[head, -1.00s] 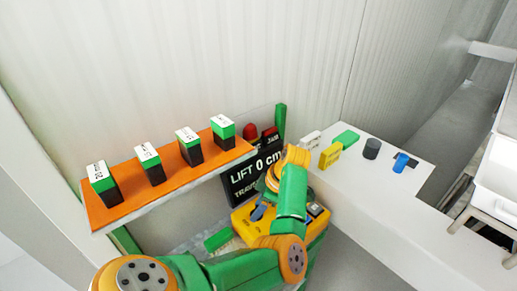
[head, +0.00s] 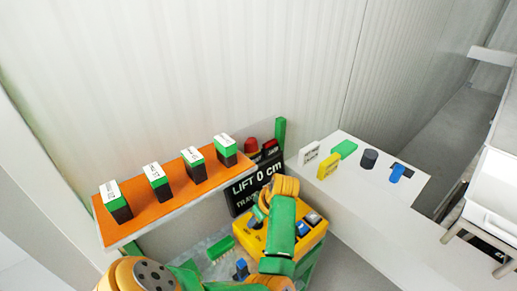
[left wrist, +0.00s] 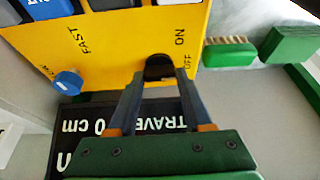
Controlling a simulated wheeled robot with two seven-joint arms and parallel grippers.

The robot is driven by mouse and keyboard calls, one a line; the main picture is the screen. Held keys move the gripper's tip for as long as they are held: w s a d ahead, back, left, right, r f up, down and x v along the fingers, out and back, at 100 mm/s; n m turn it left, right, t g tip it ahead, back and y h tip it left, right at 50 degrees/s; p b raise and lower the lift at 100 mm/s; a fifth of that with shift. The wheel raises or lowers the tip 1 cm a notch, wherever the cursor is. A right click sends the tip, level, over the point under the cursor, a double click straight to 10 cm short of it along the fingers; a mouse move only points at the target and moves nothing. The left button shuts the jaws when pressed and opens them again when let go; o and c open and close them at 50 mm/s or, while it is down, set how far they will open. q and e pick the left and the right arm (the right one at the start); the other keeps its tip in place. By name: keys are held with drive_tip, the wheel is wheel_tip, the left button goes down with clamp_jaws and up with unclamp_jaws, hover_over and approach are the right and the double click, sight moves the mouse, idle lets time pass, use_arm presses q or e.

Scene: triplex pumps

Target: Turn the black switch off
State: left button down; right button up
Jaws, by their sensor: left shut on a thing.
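The black switch (left wrist: 160,66) is on the yellow control box (left wrist: 130,38), which also shows in the head view (head: 318,236). In the left wrist view, the printed words ON and OFF are to the right of the switch, with OFF nearest it. My left gripper (left wrist: 157,82) is shut on the switch, with a finger on each side. The fingers hide part of the switch, so I cannot tell which word it points to. My right gripper is not in view.
A blue knob (left wrist: 67,83) marked FAST is on the same box. A black display (head: 255,186) reading LIFT 0 cm stands behind it. An orange shelf (head: 140,218) with several green-and-black blocks is at left. A green brush (left wrist: 230,51) lies beside the box. A white counter (head: 380,222) stands right.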

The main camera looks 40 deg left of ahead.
use_arm(q)
drive_tip(key=shift+w+a+r, duration=0.1)
drive_tip(key=shift+r, duration=0.05)
idle(0.4)
drive_tip(key=shift+c, duration=1.6)
unclamp_jaws()
drive_tip(key=b+v, duration=0.1)
drive_tip(key=v, duration=0.6)
